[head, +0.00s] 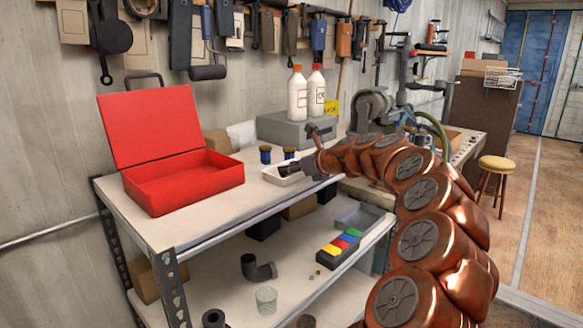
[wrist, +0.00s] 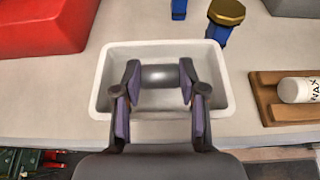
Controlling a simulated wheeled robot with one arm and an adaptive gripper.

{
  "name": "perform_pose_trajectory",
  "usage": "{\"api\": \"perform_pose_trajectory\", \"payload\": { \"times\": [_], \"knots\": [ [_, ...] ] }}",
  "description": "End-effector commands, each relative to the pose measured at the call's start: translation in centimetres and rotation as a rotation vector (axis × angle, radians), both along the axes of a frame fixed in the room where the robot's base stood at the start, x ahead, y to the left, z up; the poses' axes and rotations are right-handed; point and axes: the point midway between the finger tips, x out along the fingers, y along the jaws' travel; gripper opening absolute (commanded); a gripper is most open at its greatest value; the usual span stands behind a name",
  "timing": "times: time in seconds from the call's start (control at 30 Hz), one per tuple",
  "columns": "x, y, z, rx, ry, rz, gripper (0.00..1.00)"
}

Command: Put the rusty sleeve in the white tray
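The white tray (head: 283,180) stands on the upper shelf of the workbench, to the right of the red toolbox; its rim also shows in the wrist view (wrist: 102,82). My gripper (head: 291,169) is over the tray, fingers pointing into it. In the wrist view, a dark grey-brown cylinder, which looks like the rusty sleeve (wrist: 160,76), lies crosswise between the fingertips of my gripper (wrist: 160,78). It fills the gap, with a pad at each end. It is within the tray's outline; whether it touches the tray floor I cannot tell.
The open red toolbox (head: 185,185) stands left of the tray. Blue jars with gold lids (wrist: 221,20) stand just behind it. A wooden holder with a white wax container (wrist: 297,90) is to its right. A pipe elbow (head: 258,268) and a glass (head: 266,300) are on the lower shelf.

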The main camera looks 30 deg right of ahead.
Motion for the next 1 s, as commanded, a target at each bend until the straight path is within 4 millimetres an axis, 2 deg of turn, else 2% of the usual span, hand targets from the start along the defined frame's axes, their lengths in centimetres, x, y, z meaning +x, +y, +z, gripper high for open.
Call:
{"api": "perform_pose_trajectory", "payload": {
  "times": [0.03,0.23,0.57,0.77,1.0],
  "knots": [
    [0.0,0.0,0.0,0.000,0.000,0.000,0.47],
    [0.0,0.0,0.0,0.000,0.000,-0.001,0.66],
    [0.0,-0.1,0.2,-0.001,0.000,-0.001,0.66],
    [-2.1,-0.6,1.0,-0.003,-0.004,-0.003,0.66],
    [-6.3,-1.7,2.7,-0.003,-0.003,-0.005,0.66]
  ]
}}
